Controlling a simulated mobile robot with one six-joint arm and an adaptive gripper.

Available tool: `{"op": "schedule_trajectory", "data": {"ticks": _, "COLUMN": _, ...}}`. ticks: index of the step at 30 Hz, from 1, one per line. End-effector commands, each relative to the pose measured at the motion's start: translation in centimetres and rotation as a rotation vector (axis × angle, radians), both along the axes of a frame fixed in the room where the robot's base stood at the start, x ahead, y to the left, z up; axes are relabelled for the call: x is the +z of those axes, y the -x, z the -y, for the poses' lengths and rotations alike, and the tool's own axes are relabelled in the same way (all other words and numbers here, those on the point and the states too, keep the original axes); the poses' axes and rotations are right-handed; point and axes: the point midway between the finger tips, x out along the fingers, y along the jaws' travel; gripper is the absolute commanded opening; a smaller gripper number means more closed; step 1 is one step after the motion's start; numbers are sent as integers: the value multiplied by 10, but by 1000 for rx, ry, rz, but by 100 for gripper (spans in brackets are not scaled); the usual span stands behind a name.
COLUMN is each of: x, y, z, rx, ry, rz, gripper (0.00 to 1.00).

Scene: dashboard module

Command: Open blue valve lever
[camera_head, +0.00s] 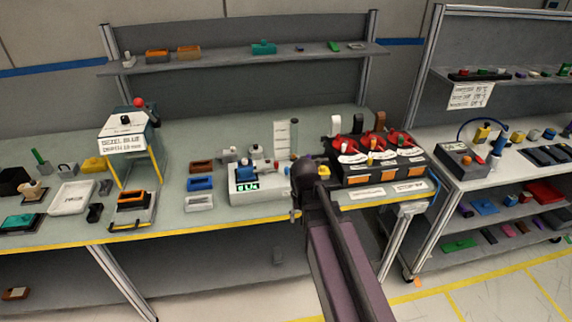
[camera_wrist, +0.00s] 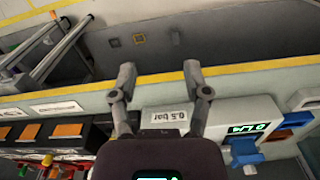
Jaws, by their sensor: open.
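A small blue part (camera_head: 243,173), which looks like the valve lever, sits on a white box (camera_head: 271,181) with a green digital display (camera_head: 247,187). In the wrist view the blue part (camera_wrist: 245,153) is at the lower right, beside the display (camera_wrist: 247,129). Its exact angle is hard to tell. My gripper (camera_wrist: 158,74) is open and empty, its two fingers spread over the yellow bench edge. In the head view my gripper (camera_head: 296,205) is right of the white box, apart from the blue part. My arm hides part of the bench there.
A black-and-orange unit (camera_head: 376,160) with red round parts stands right of my wrist. Small orange, blue and white trays (camera_head: 200,184) lie left of the white box. A label (camera_wrist: 168,116) reading 0.5 bar shows between my fingers. A shelf (camera_head: 240,58) hangs behind.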

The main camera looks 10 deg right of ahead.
Motion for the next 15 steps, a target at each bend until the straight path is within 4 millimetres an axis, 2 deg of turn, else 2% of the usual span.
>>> {"op": "schedule_trajectory", "data": {"ticks": 1, "x": 19, "y": -23, "z": 0, "rx": -28, "ry": 0, "rz": 0, "gripper": 61}}
{"op": "schedule_trajectory", "data": {"ticks": 15, "x": 108, "y": -173, "z": -1, "rx": -349, "ry": -1, "rz": 0, "gripper": 61}}
